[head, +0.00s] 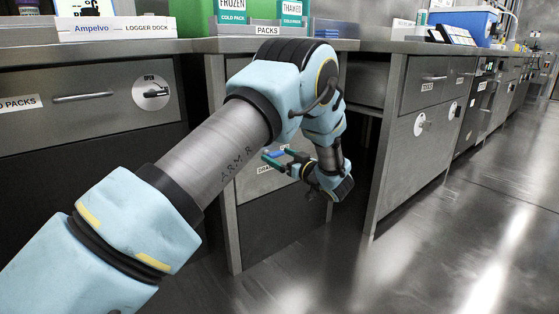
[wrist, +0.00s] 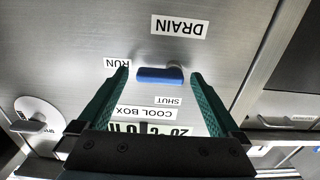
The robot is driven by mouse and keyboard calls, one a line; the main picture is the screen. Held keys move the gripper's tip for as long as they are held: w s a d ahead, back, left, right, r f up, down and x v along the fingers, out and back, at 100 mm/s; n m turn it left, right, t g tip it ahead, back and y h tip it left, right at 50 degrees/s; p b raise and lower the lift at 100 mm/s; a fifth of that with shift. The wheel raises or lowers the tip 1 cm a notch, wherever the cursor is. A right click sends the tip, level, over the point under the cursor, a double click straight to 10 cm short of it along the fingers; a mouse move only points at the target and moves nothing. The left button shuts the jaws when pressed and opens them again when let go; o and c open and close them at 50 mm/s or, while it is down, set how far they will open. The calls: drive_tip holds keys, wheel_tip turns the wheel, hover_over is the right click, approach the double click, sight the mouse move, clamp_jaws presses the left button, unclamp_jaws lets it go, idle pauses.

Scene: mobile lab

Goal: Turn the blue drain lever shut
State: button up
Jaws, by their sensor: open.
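The blue drain lever (wrist: 158,76) is a short bar on a grey metal panel, lying level across the wrist view. Its pivot shows at its right end, and its free end points left toward the RUN label (wrist: 117,63). The SHUT label (wrist: 168,101) is below it and the DRAIN label (wrist: 179,26) above, both upside down. My gripper (wrist: 159,74) is open, with one green finger on each side of the lever; contact cannot be told. In the head view my gripper (head: 282,160) is at the cabinet front, and a bit of blue (head: 276,154) shows between its fingers.
A round white plate with a grey lever (wrist: 34,126) is at left in the wrist view. Open floor (head: 450,240) lies at right.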

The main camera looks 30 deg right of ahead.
drive_tip(key=shift+w, duration=0.1)
drive_tip(key=c, duration=1.3)
drive_tip(key=shift+n, duration=0.3)
drive_tip(key=n, duration=0.1)
drive_tip(key=n+p, duration=0.1)
drive_tip(key=n, duration=0.1)
drive_tip(key=shift+a+r, duration=0.1)
drive_tip(key=shift+r, duration=0.25)
drive_tip(key=n, duration=0.4)
drive_tip(key=shift+a+r+n, duration=0.2)
drive_tip(key=shift+r+n, duration=0.05)
drive_tip(key=shift+n, duration=0.15)
drive_tip(key=n+b, duration=0.1)
drive_tip(key=n, duration=0.3)
drive_tip(key=a+n+b, duration=0.1)
drive_tip(key=n+b, duration=0.1)
drive_tip(key=n, duration=0.3)
drive_tip(key=shift+s+a+r, duration=0.2)
drive_tip(key=shift+n, duration=0.4)
